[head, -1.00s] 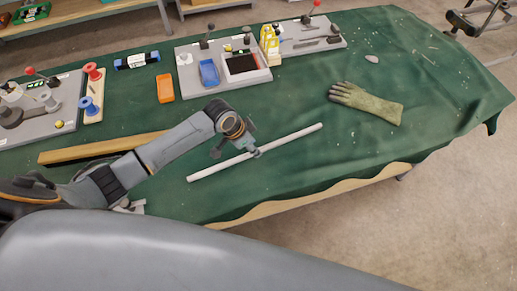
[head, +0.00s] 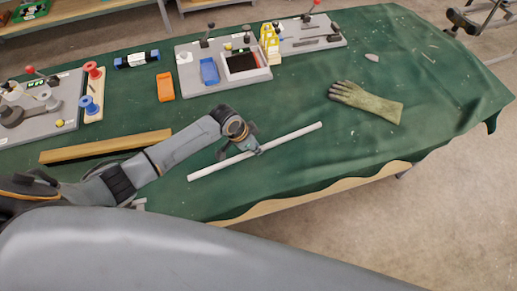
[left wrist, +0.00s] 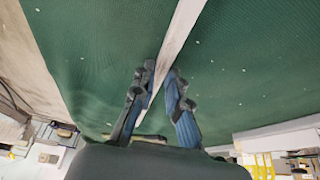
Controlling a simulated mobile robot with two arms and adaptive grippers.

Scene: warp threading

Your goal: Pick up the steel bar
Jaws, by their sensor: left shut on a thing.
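The steel bar (head: 295,134) is a long, thin, pale rod lying slantwise on the green cloth of the table. Its lower left end and upper right end both show in the head view. My left gripper (head: 243,151) is at the middle of the bar, shut on it. In the left wrist view, the bar (left wrist: 183,28) runs from the top edge down between the two fingers of the left gripper (left wrist: 162,88). The bar seems to be at the cloth; any gap under it cannot be told. My right gripper is not in view.
A work glove (head: 367,101) lies right of the bar. A wooden strip (head: 105,147) lies behind my left arm. The cloth around the bar is clear.

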